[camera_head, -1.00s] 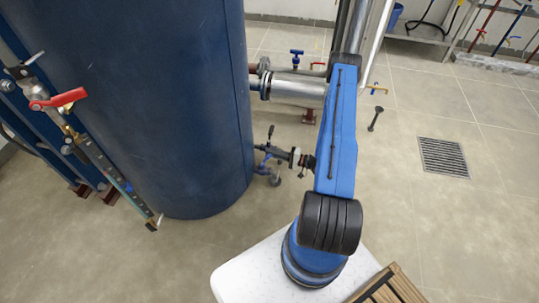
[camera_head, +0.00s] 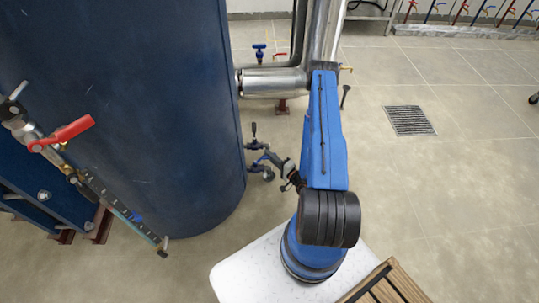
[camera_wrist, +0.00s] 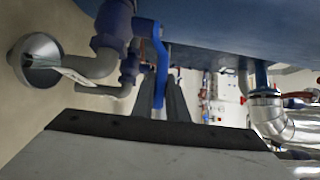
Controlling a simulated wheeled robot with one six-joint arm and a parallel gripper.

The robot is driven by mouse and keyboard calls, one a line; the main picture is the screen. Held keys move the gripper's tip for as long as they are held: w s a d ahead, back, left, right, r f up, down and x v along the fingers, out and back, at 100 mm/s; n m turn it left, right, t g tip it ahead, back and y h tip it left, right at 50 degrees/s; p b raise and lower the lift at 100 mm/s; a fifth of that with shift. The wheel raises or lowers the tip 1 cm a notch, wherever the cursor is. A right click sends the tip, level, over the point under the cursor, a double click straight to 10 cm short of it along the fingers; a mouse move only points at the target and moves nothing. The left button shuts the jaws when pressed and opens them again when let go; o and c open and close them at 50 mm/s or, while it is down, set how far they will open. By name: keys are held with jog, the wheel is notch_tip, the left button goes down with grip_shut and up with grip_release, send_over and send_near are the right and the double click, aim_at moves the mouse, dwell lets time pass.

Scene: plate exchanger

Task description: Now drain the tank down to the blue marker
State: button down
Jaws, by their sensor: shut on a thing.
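The large blue tank (camera_head: 130,110) fills the left of the head view. On its sight gauge (camera_head: 110,200) sits a small blue marker (camera_head: 137,217); I cannot make out the liquid level. Low on the tank's right side is a drain pipe with valve fittings (camera_head: 256,147). My gripper (camera_head: 272,157) reaches these fittings from the right, below my blue arm. In the wrist view a blue lever (camera_wrist: 161,62) stands between the fingers of my gripper (camera_wrist: 162,100), which are shut on it. No flowing water is discernible.
A red-handled valve (camera_head: 62,134) sits at the gauge top. A steel pipe (camera_head: 275,81) leaves the tank above my gripper. A round metal-rimmed opening (camera_wrist: 38,60) is beside the drain pipe. A floor grate (camera_head: 409,120) lies right; the floor around it is clear.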

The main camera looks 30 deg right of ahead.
jog(key=shift+s+m+h, duration=0.2)
jog(key=shift+m+h, duration=0.2)
jog(key=shift+h, duration=0.2)
jog(key=c, duration=1.7)
grip_release()
jog(key=shift+d, duration=0.1)
jog(key=shift+c, duration=0.2)
